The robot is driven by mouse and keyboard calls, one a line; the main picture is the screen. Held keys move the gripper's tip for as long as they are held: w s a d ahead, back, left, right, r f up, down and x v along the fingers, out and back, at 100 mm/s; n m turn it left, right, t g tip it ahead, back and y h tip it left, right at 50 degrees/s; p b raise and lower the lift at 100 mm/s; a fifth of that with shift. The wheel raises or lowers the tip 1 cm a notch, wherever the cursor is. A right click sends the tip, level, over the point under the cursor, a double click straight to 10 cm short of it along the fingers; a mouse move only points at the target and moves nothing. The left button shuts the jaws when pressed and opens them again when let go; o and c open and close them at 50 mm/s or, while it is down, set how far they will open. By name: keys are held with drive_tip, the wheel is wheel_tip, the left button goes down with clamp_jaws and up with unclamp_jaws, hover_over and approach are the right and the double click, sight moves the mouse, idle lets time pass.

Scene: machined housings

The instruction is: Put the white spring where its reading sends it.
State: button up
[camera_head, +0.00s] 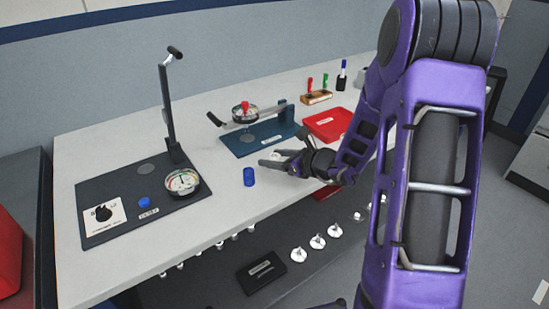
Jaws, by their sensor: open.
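My gripper (272,160) is low over the front part of the white bench, fingers pointing left, open. A small whitish shape (276,156) shows at its fingers; I cannot tell whether it is the white spring or part of the gripper. A blue cylinder (249,176) stands upright just left of the fingertips. A dark tester plate (118,189) at the left has a raised lever (168,105), a round dial (182,181) and a small blue piece (144,202). The dial's reading is too small to tell. A teal tester plate (262,139) behind my gripper has a lowered lever (228,122) and a dial (244,112).
A red tray (327,124) lies right of the teal plate. A wooden block (316,98) with red and green handled tools and a dark holder (341,83) stand at the back. My purple arm covers the right side.

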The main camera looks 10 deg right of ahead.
drive_tip(key=shift+r, duration=0.25)
drive_tip(key=p+v, duration=0.1)
drive_tip(key=v, duration=1.1)
drive_tip(key=shift+f+p, duration=0.15)
drive_tip(key=shift+p, duration=0.25)
